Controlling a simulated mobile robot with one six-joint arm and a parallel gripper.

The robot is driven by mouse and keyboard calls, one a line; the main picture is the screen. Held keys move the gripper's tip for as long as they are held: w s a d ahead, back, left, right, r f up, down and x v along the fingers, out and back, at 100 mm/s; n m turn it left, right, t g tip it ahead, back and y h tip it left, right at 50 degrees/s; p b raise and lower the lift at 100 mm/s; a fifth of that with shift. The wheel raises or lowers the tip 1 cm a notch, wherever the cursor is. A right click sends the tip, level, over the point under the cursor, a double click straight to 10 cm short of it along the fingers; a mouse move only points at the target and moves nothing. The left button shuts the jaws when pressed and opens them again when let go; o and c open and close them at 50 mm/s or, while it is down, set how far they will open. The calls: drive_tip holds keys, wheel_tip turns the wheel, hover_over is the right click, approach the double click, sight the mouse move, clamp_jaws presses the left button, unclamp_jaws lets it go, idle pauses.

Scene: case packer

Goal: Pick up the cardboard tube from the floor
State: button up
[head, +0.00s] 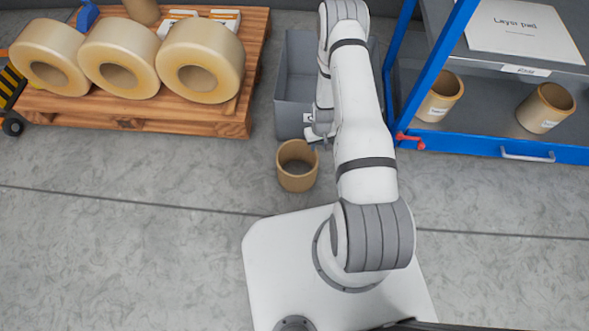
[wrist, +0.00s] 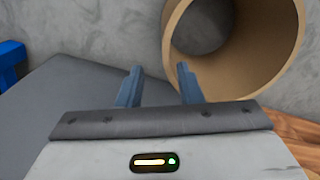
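The cardboard tube (head: 297,178) is a short, thick-walled brown ring standing upright on the grey floor, just in front of the grey bin. Its open end shows large at the upper right of the wrist view (wrist: 288,55). My gripper (head: 317,138) is beside the tube's far right edge in the head view, partly hidden by my arm. In the wrist view its two fingers (wrist: 159,85) are apart with nothing between them. The right fingertip overlaps the tube's rim in the picture; I cannot tell whether they touch.
The grey bin (head: 290,119) stands right behind the gripper. A wooden pallet (head: 205,122) with large tape rolls (head: 118,35) is at the left. A blue rack (head: 465,142) with more tubes (head: 437,103) stands at the right. Floor left of the tube is clear.

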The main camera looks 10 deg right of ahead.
sight(316, 156)
drive_tip(key=f+b, duration=0.1)
drive_tip(key=f, duration=0.1)
drive_tip(key=f+b, duration=0.1)
drive_tip(key=f, duration=0.2)
drive_tip(key=f+b, duration=0.1)
drive_tip(key=f, duration=0.2)
drive_tip(key=shift+s+a+f, duration=0.1)
drive_tip(key=shift+s+a, duration=0.15)
drive_tip(key=shift+a, duration=0.05)
clamp_jaws()
